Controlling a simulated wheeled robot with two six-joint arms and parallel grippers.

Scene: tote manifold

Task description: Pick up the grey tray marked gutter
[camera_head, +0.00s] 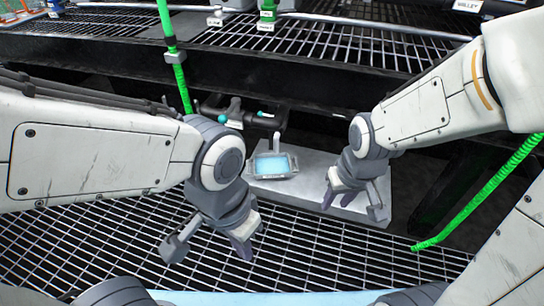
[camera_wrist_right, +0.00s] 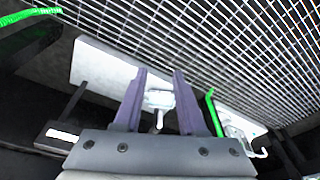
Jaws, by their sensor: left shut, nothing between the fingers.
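A small grey tray (camera_head: 251,170) with a light blue inside sits on a pale slab (camera_head: 310,205) in the middle of the head view. A light upright piece rises at its back edge. No gutter marking can be read on it. My right gripper (camera_head: 355,199) is open and empty, to the right of the tray and apart from it. In the right wrist view, a small pale object (camera_wrist_right: 159,98), seemingly the tray, shows between the spread purple fingers (camera_wrist_right: 160,78), beyond them. My left gripper (camera_head: 212,244) is shut and empty, in front and left of the tray over the grating.
Metal grating (camera_head: 330,262) spans the front. Dark pipework with teal ends (camera_head: 250,118) stands just behind the tray. Green hoses rise at left (camera_head: 180,80) and right (camera_head: 480,195). A grated shelf (camera_head: 330,45) with labelled items crosses the back.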

